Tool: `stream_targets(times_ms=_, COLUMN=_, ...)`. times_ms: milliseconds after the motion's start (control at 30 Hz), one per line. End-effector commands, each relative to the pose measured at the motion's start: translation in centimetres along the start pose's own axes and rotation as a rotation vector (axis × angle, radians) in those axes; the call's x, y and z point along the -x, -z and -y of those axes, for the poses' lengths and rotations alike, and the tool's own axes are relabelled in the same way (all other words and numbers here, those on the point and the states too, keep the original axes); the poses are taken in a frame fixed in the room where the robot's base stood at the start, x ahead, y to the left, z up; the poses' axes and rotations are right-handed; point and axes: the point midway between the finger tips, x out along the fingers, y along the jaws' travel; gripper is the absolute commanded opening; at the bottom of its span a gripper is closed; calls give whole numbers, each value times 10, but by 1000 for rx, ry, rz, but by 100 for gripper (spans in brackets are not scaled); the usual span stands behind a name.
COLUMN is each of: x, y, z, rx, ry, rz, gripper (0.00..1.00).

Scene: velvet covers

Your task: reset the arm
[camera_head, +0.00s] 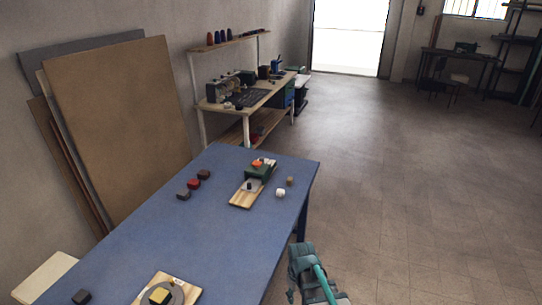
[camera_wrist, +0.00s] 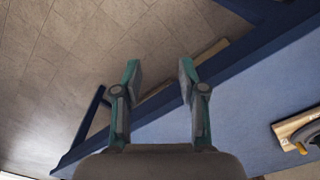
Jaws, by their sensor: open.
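My gripper shows in the wrist view (camera_wrist: 158,75) with its two fingers well apart and nothing between them. It hangs over the floor just beside the edge of the blue table (camera_wrist: 240,90). In the head view, my arm (camera_head: 316,275) is at the lower middle, right of the blue table (camera_head: 185,235) and apart from it. The fingertips cannot be made out in the head view.
On the table are a wooden board (camera_head: 243,200) with a green item, small dark and red blocks (camera_head: 194,184), a white piece (camera_head: 280,193) and a near board (camera_head: 150,283) with a yellow block. Panels (camera_head: 120,120) lean at left. The floor (camera_head: 400,190) at right is clear.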

Motion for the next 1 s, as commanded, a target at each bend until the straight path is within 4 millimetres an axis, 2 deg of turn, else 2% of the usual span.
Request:
stream_targets(times_ms=33, x=-4, y=-18, z=-11, rx=-91, ry=0, rz=1, gripper=41)
stream_targets(times_ms=200, x=-16, y=-57, z=-38, rx=-355, ry=0, rz=0, gripper=41)
stream_targets(times_ms=333, x=-26, y=-85, z=-52, rx=-530, ry=0, rz=2, gripper=41)
stream_targets(times_ms=400, x=-49, y=-90, z=-44, rx=-512, ry=8, rz=34, gripper=41)
stream_targets(times_ms=467, x=-63, y=-99, z=-39, rx=-510, ry=14, rz=58, gripper=41)
stream_targets(times_ms=667, x=-117, y=-134, z=-18, rx=-506, ry=38, rz=149, gripper=41)
stream_targets(times_ms=767, x=-150, y=-158, z=-5, rx=-505, ry=53, rz=208, gripper=41)
stream_targets(times_ms=1000, x=-232, y=-234, z=37, rx=-500, ry=96, rz=376, gripper=41)
